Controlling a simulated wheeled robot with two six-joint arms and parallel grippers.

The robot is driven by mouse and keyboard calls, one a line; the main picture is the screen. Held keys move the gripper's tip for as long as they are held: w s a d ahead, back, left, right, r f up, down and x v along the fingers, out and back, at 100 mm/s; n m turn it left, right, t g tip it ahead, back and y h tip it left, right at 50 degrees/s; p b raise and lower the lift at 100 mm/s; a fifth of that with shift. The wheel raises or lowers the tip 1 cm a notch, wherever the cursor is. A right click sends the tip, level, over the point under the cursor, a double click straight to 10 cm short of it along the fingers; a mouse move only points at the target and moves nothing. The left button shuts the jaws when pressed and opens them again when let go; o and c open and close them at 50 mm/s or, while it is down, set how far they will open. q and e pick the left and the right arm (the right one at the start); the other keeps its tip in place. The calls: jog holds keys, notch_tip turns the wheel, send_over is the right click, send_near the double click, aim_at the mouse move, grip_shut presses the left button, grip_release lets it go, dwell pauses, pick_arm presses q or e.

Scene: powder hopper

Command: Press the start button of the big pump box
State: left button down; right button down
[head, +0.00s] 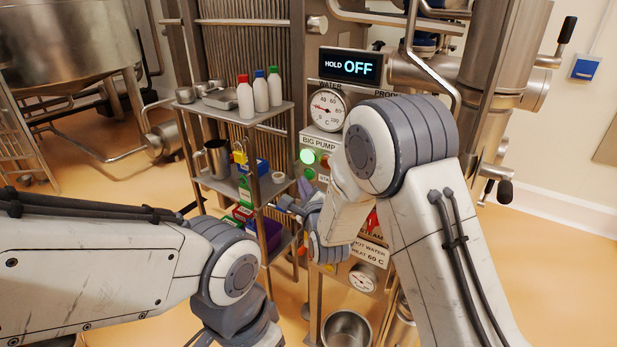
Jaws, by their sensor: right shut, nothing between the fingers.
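The big pump box (318,142) is on the machine panel in the middle of the head view. Its face shows a bright green round light (307,157), a red round button (325,161) and a darker green round button (309,173). A label that begins "STA" is beside the darker green button. My right arm hides the box's right part. My right gripper (284,202) is shut and empty, below and left of the green button, apart from it. My left arm comes in from the left; its gripper is out of view.
A metal shelf rack (285,106) with bottles, a jug and a yellow padlock stands left of the panel. Above are a round gauge (327,108) and a display (350,67) reading "HOLD OFF". A steel pot (346,329) stands below.

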jog(key=s+a+b, duration=0.1)
jog(key=s, duration=0.1)
jog(key=s+a, duration=0.2)
jog(key=shift+b, duration=0.35)
dwell(0.6)
